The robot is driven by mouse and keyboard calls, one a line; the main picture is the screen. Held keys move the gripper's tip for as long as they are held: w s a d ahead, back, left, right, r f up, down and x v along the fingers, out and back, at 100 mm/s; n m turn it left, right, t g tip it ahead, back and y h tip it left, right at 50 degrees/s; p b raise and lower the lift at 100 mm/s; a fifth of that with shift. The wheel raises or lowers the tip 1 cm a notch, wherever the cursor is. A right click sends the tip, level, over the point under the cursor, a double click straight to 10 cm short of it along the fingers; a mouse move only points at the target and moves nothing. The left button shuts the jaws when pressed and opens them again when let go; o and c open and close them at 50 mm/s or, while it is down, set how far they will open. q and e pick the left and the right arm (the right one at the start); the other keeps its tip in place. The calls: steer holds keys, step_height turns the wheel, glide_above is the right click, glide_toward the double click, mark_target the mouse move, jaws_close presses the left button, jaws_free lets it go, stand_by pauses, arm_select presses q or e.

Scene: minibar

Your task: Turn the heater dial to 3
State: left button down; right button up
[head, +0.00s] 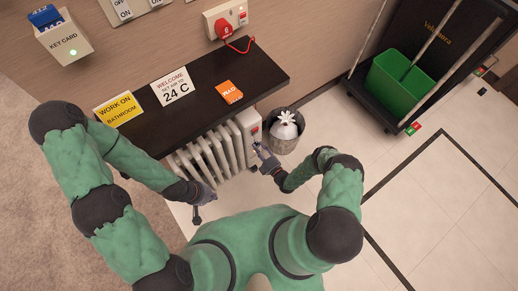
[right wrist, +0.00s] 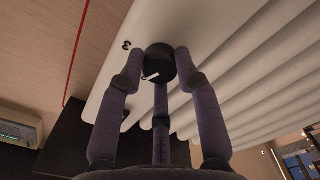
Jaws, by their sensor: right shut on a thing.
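The white heater (head: 205,150) stands under the dark shelf, with a control panel (head: 247,124) at its right end. The right wrist view shows the dark round dial (right wrist: 158,62), with a white pointer mark on its lower left side. A small dark numeral that looks like a 3 (right wrist: 126,45) is on the white panel to the dial's upper left; the pointer is not lined up with it. My right gripper (head: 262,150) is shut on the dial, its fingers around it (right wrist: 160,75). My left gripper (head: 200,206) is near the heater's lower left; its fingers are too small to read.
The dark shelf (head: 150,125) above the heater holds a yellow sign (head: 118,109), a welcome card (head: 173,88) and an orange item (head: 229,92). A bin with a white bag (head: 286,128) stands close right of the heater. The tiled floor (head: 440,230) at right is open.

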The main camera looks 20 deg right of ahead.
steer(key=m, duration=1.1)
steer(key=shift+m, duration=0.3)
stand_by(0.4)
steer(key=o, duration=1.1)
steer(key=shift+o, duration=0.2)
steer(key=v, duration=1.2)
steer(key=shift+a, duration=0.1)
